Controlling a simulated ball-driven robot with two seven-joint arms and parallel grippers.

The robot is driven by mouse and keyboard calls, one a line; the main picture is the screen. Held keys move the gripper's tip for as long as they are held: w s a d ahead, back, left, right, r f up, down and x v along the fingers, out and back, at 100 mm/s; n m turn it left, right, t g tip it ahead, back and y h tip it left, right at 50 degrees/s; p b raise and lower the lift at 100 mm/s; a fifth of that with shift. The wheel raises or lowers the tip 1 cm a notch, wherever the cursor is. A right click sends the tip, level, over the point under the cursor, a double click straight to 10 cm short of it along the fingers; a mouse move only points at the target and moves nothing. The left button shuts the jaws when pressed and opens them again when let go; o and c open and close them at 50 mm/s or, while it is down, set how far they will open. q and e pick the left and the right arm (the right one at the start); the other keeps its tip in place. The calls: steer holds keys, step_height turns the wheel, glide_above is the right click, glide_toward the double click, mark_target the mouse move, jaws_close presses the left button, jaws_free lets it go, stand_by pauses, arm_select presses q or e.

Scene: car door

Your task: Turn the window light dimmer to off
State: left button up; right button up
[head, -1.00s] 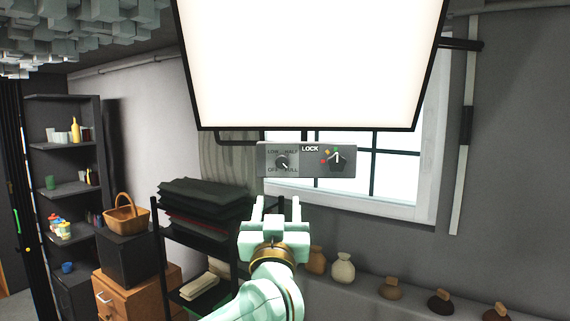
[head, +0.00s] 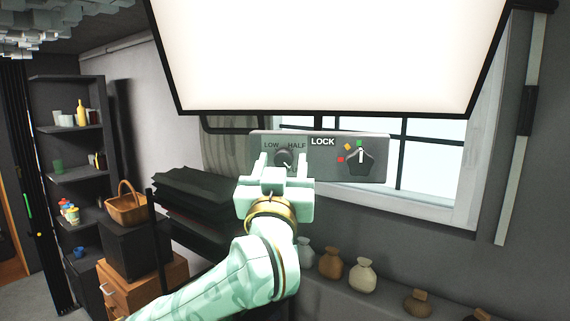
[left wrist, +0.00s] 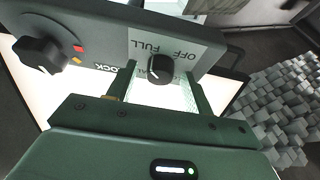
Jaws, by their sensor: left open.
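The dimmer knob (head: 284,157) is a dark round dial on a grey panel (head: 375,142) under the bright light. LOW and HALF show above it; the lower labels are mostly hidden by my gripper. Its white mark points down-right, towards FULL. My left gripper (head: 283,168) is open, its fingers at either side of the knob's lower part in the picture. In the left wrist view the knob (left wrist: 161,70) lies between the open fingers (left wrist: 163,82), with visible gaps and upside-down OFF and FULL labels beyond it. My right gripper is not in view.
A dark LOCK knob (head: 361,160) with red, yellow and green marks sits right of the dimmer on the panel. The large lit screen (head: 325,50) hangs just above. Several pots (head: 362,277) stand on a ledge below; a basket (head: 126,205) stands at left.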

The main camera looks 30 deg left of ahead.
arm_select(q)
steer(key=shift+s+d+r, duration=0.1)
steer(key=shift+s, duration=0.1)
steer(key=shift+c, duration=0.5)
steer(key=c, duration=0.9)
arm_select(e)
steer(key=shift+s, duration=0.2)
arm_select(q)
steer(key=shift+w+n, duration=0.1)
steer(key=shift+n, duration=0.2)
